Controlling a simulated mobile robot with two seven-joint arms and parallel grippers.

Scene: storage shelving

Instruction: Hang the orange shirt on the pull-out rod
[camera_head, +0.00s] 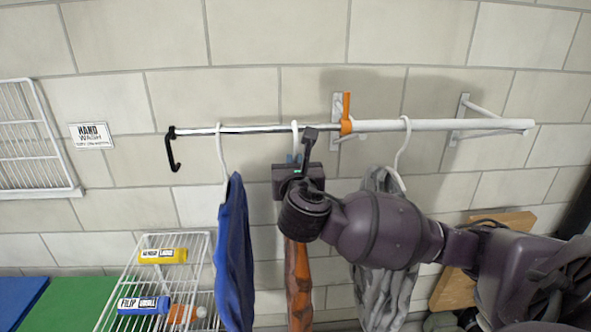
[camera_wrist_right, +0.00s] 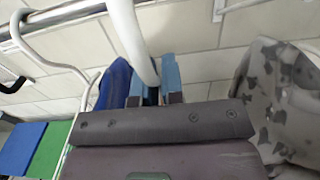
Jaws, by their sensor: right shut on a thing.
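The orange shirt (camera_head: 299,285) hangs below my right gripper (camera_head: 297,163), partly hidden by my arm. My right gripper is shut on its white hanger (camera_head: 295,130). The hanger's hook is at the thin, pulled-out part of the rod (camera_head: 255,129); I cannot tell whether it rests on the rod. In the right wrist view the blue-padded fingers (camera_wrist_right: 154,88) grip the hanger neck (camera_wrist_right: 128,35), which runs up past the top edge. The rod (camera_wrist_right: 60,16) shows at upper left there. My left gripper is not in view.
A blue garment (camera_head: 234,260) hangs left of the shirt, and a grey patterned one (camera_head: 368,290) right of it. An orange clamp (camera_head: 346,117) sits on the rod, and a black hook (camera_head: 170,150) ends it. A wire rack (camera_head: 125,290) stands lower left.

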